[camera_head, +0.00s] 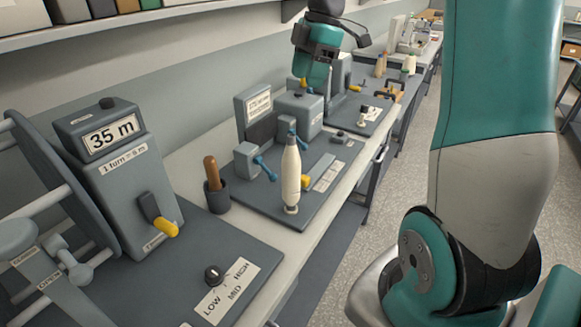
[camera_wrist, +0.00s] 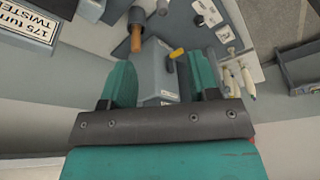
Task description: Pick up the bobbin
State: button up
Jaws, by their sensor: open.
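A cream bobbin (camera_head: 291,178) with a grey-blue tip stands upright on the near twister's grey base in the head view. Pale bobbin-like pieces (camera_wrist: 248,80) stand close together at the right of the wrist view; I cannot tell which bobbin the task means. My gripper (camera_wrist: 162,80) is open, its teal fingers wide apart with nothing held between them. It is over the station beyond the twister, apart from the bobbins. In the head view my teal wrist is at the top centre, and my fingertips cannot be made out.
A grey machine with a yellow lever (camera_wrist: 176,53) shows beyond and between my fingers. A brown-handled tool (camera_wrist: 135,38) stands left of it. A dark tray (camera_wrist: 288,76) is at the right. The twister (camera_head: 302,112) and a winder marked 35 m (camera_head: 125,180) occupy the nearer bench. The floor aisle is clear.

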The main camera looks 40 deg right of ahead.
jog(key=p, duration=0.2)
send_near(292, 135)
jog(key=x, duration=0.5)
jog(key=shift+w+a+f, duration=0.2)
jog(key=shift+p+x, duration=1.05)
jog(key=shift+x, duration=1.7)
jog(key=shift+s+d, duration=0.15)
jog(key=shift+s, duration=0.05)
grip_shut()
